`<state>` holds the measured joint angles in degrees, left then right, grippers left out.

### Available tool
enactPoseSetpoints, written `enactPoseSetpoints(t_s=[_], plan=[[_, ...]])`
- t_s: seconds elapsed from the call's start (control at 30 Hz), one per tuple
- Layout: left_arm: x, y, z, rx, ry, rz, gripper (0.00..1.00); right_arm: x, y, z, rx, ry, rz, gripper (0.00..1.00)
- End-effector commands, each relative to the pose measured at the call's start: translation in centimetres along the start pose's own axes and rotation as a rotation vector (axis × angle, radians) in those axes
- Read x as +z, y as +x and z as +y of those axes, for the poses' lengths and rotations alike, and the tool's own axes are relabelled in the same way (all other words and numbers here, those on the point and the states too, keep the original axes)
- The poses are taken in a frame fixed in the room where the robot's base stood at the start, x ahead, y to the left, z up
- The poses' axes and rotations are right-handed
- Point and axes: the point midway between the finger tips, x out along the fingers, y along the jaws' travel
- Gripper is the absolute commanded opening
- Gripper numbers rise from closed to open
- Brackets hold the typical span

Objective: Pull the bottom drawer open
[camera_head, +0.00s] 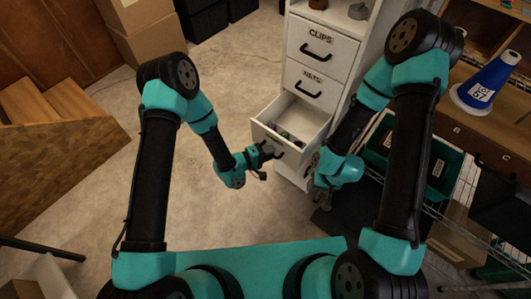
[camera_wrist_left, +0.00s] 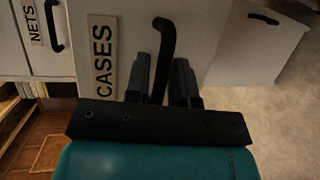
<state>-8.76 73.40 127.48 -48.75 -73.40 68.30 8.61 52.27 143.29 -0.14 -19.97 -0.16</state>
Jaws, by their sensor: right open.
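The drawer labelled CASES (camera_wrist_left: 101,60) is pulled out of the white cabinet (camera_head: 320,42). In the head view this drawer (camera_head: 303,118) stands open below the CLIPS and NETS drawers, with small items inside. Its black handle (camera_wrist_left: 163,38) runs between the two fingers of my left gripper (camera_wrist_left: 160,85). The left gripper appears closed around the handle; it also shows at the drawer front in the head view (camera_head: 268,153). My right gripper (camera_head: 323,196) is open and empty, to the right of the open drawer, partly hidden by its own wrist.
A pale panel (camera_wrist_left: 245,50) with a short dark mark lies beyond the drawer front in the wrist view. A green bin (camera_head: 440,168) on a wire rack and a blue cone (camera_head: 485,82) on a wooden bench are at right. Cardboard boxes (camera_head: 145,35) stand at the back left. The floor left of the drawer is clear.

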Motion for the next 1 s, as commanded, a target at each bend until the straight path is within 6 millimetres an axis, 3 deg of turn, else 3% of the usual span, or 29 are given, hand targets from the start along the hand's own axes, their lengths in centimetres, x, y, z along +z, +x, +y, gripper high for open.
enactPoseSetpoints(t_s=[0.17,0.37,1.0], plan=[[0.0,-0.1,0.0,-0.001,-0.001,0.0,0.23,0.0,0.0,0.0,0.0,0.0,0.0,0.43],[-0.1,-1.6,0.0,-0.001,-0.002,0.001,0.23,0.0,0.0,0.0,0.0,0.0,0.0,0.43],[-0.1,-12.1,0.0,-0.001,-0.002,0.004,0.23,0.0,0.0,0.0,0.0,0.0,0.0,0.43]])
